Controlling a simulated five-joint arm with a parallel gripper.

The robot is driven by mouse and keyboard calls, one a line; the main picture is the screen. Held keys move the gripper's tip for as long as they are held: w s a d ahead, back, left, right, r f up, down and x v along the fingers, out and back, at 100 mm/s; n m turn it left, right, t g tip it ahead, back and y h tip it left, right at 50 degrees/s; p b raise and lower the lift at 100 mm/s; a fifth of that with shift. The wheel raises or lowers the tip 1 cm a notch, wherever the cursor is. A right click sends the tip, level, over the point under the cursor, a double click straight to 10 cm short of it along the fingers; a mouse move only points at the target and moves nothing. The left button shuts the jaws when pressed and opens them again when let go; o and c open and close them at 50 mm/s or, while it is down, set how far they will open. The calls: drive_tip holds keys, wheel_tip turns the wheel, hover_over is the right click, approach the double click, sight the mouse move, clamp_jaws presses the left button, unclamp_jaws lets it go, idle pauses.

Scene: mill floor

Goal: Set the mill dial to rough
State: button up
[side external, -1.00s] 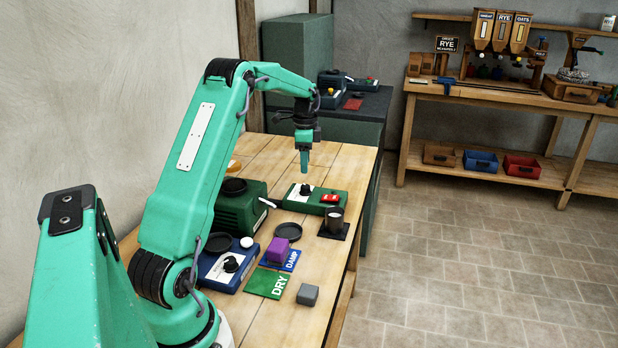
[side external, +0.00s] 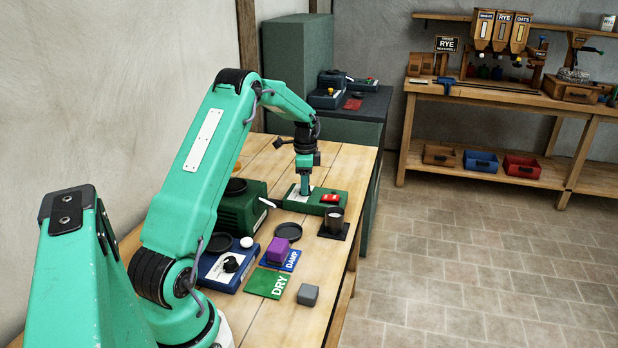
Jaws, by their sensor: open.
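My gripper (side external: 305,187) points straight down at the left part of a low green control box (side external: 341,209) on the wooden bench. The box has a white label plate (side external: 296,198) and a red switch (side external: 330,198). The box's black dial is hidden behind the gripper, so its setting cannot be read. The jaws are open, and their tips are at the dial's place; I cannot tell whether they touch it or straddle it. A blue box (side external: 216,277) with another black dial (side external: 231,264) lies nearer on the bench.
A dark green machine (side external: 236,211) stands left of the control box. A dark cup (side external: 335,220) stands to its right front. Nearer lie a black dish (side external: 288,231), a purple block (side external: 278,251), DAMP (side external: 292,261) and DRY (side external: 267,283) cards, and a grey block (side external: 308,294).

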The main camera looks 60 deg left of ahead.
drive_tip(key=shift+f, duration=0.15)
drive_tip(key=c, duration=1)
